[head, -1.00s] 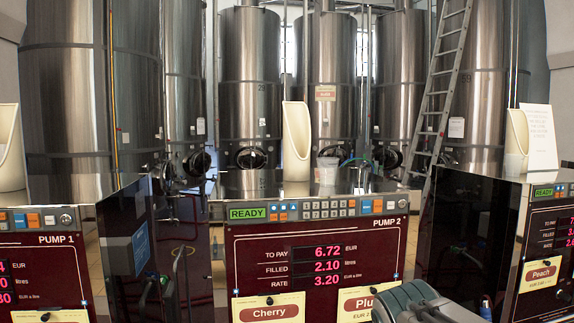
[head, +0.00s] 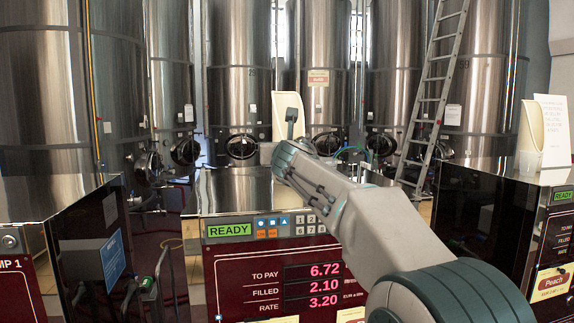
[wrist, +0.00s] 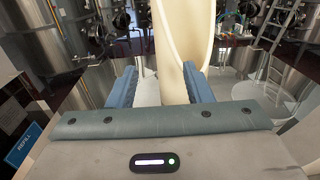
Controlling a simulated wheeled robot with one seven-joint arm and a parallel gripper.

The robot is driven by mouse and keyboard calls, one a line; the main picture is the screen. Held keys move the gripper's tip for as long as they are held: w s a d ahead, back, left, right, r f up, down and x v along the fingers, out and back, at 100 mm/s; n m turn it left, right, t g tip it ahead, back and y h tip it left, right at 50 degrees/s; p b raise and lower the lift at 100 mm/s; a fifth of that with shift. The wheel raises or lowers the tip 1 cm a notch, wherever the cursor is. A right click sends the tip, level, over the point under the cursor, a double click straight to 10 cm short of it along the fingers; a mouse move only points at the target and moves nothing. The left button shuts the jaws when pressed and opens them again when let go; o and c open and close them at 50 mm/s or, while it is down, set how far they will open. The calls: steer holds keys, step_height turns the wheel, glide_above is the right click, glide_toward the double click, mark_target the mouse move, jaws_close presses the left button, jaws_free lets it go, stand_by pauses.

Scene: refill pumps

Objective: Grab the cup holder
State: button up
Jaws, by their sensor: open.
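The cup holder (head: 286,108) is a tall cream scoop-shaped piece with a slanted open top, standing on top of the middle pump. In the head view my arm hides its lower part. In the wrist view the cup holder (wrist: 176,50) rises just beyond and between the fingers, close to the right one. My gripper (wrist: 163,85) is open, with its two blue fingers apart and nothing held between them. In the head view the gripper (head: 291,122) is in front of the holder, mostly hidden behind my wrist. I cannot tell whether the fingers touch it.
The middle pump (head: 243,267) has a shiny flat top and a READY display. Another cream holder (head: 530,135) and a white sign (head: 553,130) stand on the right pump. Steel tanks (head: 239,75) and a ladder (head: 436,90) stand behind.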

steer(key=w+a+p, duration=0.1)
steer(key=w+p, duration=0.6)
steer(key=w, duration=0.5)
steer(key=shift+w, duration=0.2)
steer(key=shift+a+r, duration=0.1)
steer(key=shift+r, duration=0.05)
jaws_close()
